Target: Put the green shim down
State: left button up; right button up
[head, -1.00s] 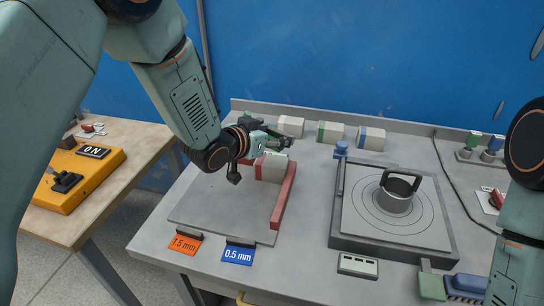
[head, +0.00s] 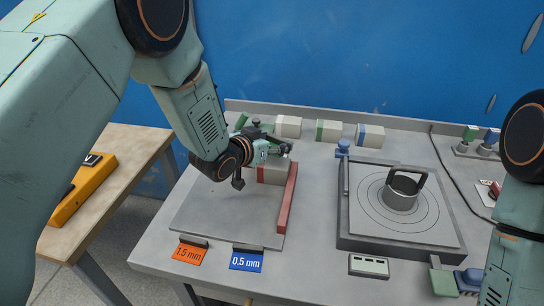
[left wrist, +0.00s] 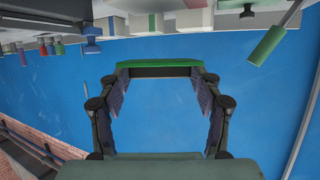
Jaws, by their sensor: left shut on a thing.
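In the head view I cannot make out the shim clearly. Whether it touches the block cannot be told. My right gripper is out of the picture; only part of that arm shows at the right edge.
A red strip (head: 287,198) runs along the plate's right edge. Orange 1.5 mm (head: 187,254) and blue 0.5 mm (head: 246,260) labels sit in front. Pale blocks with green (head: 328,130) and blue (head: 369,134) bands stand behind. A dark-framed tray (head: 442,249) is at right.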

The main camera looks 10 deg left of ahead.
aim_at(273, 163)
pick_arm(q)
jog(key=shift+w+d+f, duration=0.1)
jog(key=shift+d+f, duration=0.1)
jog(key=shift+f, duration=0.2)
jog(key=f, duration=0.2)
jog(key=a+f, duration=0.1)
jog(key=f, duration=0.1)
jog(key=shift+d+r, duration=0.1)
jog(key=shift+d, duration=0.25)
jog(key=shift+f, duration=0.3)
jog(key=o, duration=0.9)
jog(key=shift+a+r, duration=0.1)
jog(key=shift+a, duration=0.1)
jog(key=shift+d, duration=0.15)
